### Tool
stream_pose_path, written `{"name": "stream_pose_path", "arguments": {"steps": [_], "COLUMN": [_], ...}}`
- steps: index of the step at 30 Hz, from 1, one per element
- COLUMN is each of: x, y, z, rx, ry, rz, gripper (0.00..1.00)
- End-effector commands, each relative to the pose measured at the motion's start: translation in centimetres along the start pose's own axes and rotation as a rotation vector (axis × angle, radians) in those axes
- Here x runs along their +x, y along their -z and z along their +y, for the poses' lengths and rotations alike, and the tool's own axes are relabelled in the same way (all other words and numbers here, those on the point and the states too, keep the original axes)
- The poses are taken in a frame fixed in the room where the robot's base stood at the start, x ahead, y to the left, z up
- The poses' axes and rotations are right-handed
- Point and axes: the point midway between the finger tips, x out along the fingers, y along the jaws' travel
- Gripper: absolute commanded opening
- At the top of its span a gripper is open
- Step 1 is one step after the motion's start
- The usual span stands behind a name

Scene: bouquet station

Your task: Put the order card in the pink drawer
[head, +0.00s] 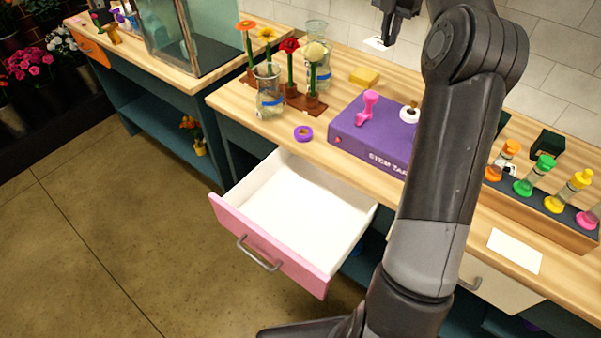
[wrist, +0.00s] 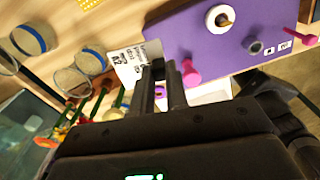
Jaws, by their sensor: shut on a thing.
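The order card (head: 377,43) is a small white card at the tip of my gripper (head: 388,30), above the back of the counter. In the wrist view the card (wrist: 128,62) shows black print and sits between the fingers of my gripper (wrist: 165,72), which is shut on it. The pink drawer (head: 262,247) is pulled well open under the counter. Its white inside (head: 300,205) looks empty where I can see it, and my gripper is above and behind it.
A purple box (head: 350,140) with a pink tool (head: 367,108) and a white roll (head: 409,114) stands on the counter. Glass vases (head: 269,98) and flowers are left of it. A purple ring (head: 303,133) lies near the front edge. A blank white card (head: 515,251) lies at the right.

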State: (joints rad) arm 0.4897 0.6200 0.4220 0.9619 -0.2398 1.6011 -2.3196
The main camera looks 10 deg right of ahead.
Motion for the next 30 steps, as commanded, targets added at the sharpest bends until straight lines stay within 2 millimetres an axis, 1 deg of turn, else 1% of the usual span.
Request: {"name": "stream_pose_path", "arguments": {"steps": [1,4,6,8,9,11,12,18,20,25,29,30], "x": [-0.4,-1.2,-1.8,-2.2,-2.5,-2.8,-3.0,-3.7,-2.7,-0.2,2.5,3.5], "y": [1.6,4.7,7.5,9.7,11.1,12.9,14.1,19.6,20.1,22.8,25.9,27.1], "z": [1.7,4.6,6.8,8.3,9.2,10.3,11.1,13.7,13.5,13.7,13.7,13.6], "rx": [-0.056,-0.161,-0.245,-0.312,-0.354,-0.408,-0.445,-0.603,-0.601,-0.625,-0.654,-0.665], "ry": [-0.001,-0.003,-0.001,-0.001,0.000,0.001,0.001,0.001,0.004,0.004,0.006,0.006], "rz": [0.002,0.001,0.000,-0.001,-0.001,-0.001,-0.002,0.000,0.000,0.001,0.001,0.002], "gripper": [0.00,0.00,0.00,0.00,0.00,0.00,0.00,0.00,0.00,0.00,0.00,0.00]}}
